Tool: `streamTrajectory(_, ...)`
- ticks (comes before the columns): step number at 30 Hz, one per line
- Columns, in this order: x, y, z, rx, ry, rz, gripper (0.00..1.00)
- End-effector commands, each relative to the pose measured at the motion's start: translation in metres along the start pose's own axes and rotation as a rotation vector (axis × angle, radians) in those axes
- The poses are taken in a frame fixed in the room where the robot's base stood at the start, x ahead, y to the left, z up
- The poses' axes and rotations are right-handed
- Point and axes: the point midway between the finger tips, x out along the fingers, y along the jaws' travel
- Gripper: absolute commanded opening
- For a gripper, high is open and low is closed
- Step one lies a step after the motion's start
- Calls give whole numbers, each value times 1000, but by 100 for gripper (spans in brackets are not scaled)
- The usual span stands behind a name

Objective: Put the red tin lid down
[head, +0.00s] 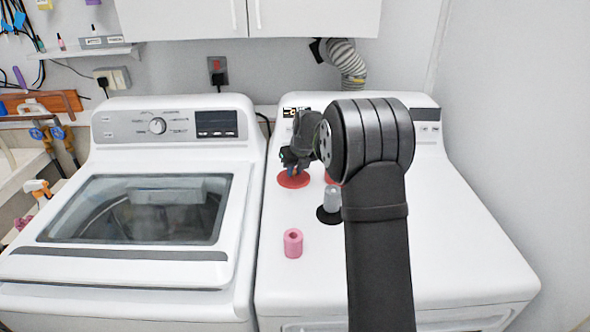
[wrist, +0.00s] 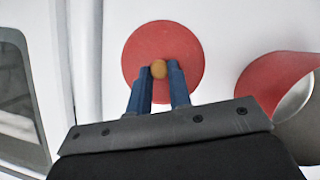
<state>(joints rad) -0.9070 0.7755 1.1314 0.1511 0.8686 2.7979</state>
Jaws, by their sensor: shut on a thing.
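The red tin lid (wrist: 160,40) is a flat red disc with a small tan knob at its middle. In the head view the lid (head: 288,182) is at the left rear of the right machine's white top, flat and level. My gripper (wrist: 159,70) points down over it, with its two blue fingers shut on the knob; the gripper (head: 295,171) also shows in the head view. I cannot tell whether the lid touches the white top or is just above it.
A red round thing with a silvery inside (wrist: 270,80), perhaps the tin, is right of the lid. A grey object (head: 332,199) stands on a black disc (head: 326,216). A pink hollow cylinder (head: 293,243) stands nearer the front. The front right of the white top (head: 455,245) is clear.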

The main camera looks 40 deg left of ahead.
Motion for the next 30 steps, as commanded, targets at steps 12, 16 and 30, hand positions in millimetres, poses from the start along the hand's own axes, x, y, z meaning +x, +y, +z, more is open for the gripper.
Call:
streamTrajectory(12, 2, 0, -1, 0, 1, 0, 40)
streamTrajectory(16, 2, 0, -1, 0, 1, 0, 40)
streamTrajectory(30, -68, 0, 1, 0, -3, 0, 40)
